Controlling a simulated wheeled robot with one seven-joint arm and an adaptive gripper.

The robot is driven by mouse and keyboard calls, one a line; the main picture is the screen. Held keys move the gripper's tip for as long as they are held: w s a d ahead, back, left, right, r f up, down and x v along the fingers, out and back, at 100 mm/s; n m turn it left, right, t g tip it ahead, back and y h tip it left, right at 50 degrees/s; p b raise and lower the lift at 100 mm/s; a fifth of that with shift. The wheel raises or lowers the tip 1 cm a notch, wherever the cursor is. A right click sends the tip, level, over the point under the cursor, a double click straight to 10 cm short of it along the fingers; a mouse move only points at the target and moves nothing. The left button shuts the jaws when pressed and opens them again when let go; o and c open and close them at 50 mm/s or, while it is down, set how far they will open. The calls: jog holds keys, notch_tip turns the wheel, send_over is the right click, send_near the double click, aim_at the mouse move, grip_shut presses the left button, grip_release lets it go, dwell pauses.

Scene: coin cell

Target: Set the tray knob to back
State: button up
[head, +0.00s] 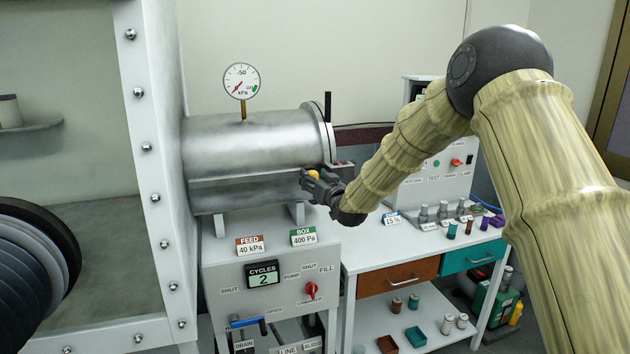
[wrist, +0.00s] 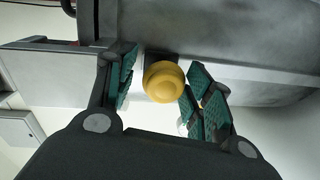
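The yellow knob (wrist: 163,82) is round and sits below the grey metal cylinder, at the middle of the wrist view. In the head view only a small part of the knob (head: 313,175) shows at my gripper. My gripper (head: 318,183) is at the knob, beneath the cylinder's right end. In the wrist view its teal-padded fingers stand on either side of the knob, open. A gap shows on the left; the right pad is very near the knob, and I cannot tell if it touches. Markings for the knob's setting are not visible.
The metal cylinder (head: 255,145) carries a dial gauge (head: 241,81). Below is a control panel (head: 275,275) with a red knob (head: 311,290) and a blue-handled lever. A white bench (head: 372,252) with small vials stands right. A bolted glove-box frame (head: 150,170) stands left.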

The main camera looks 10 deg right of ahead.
jog(key=shift+s+d, duration=0.1)
jog(key=v, duration=1.1)
jog(key=shift+s, duration=0.4)
jog(key=shift+d, duration=0.1)
jog(key=s+d+f+g+h, duration=0.1)
jog(key=s+f+g, duration=0.2)
jog(key=s+f, duration=0.75)
jog(key=s+d+f+m+g+h, duration=0.1)
jog(key=s+f+g, duration=0.3)
jog(key=f, duration=1.2)
jog(key=s+d+f+g+h, duration=0.1)
jog(key=s+f, duration=0.7)
jog(key=f, duration=0.5)
jog(key=s+d+f+g, duration=0.1)
jog(key=s+f+g, duration=0.2)
jog(key=s, duration=0.9)
jog(key=s+d+f+g+h, duration=0.1)
jog(key=s+f, duration=0.5)
jog(key=s, duration=0.7)
jog(key=s+d+f+m+g+h, duration=0.1)
jog(key=s+d+f+g, duration=0.2)
jog(key=s, duration=0.9)
notch_tip(320, 180, down, 3)
jog(key=shift+s+r+g, duration=0.2)
jog(key=shift+s+g, duration=0.05)
jog(key=shift+g, duration=0.85)
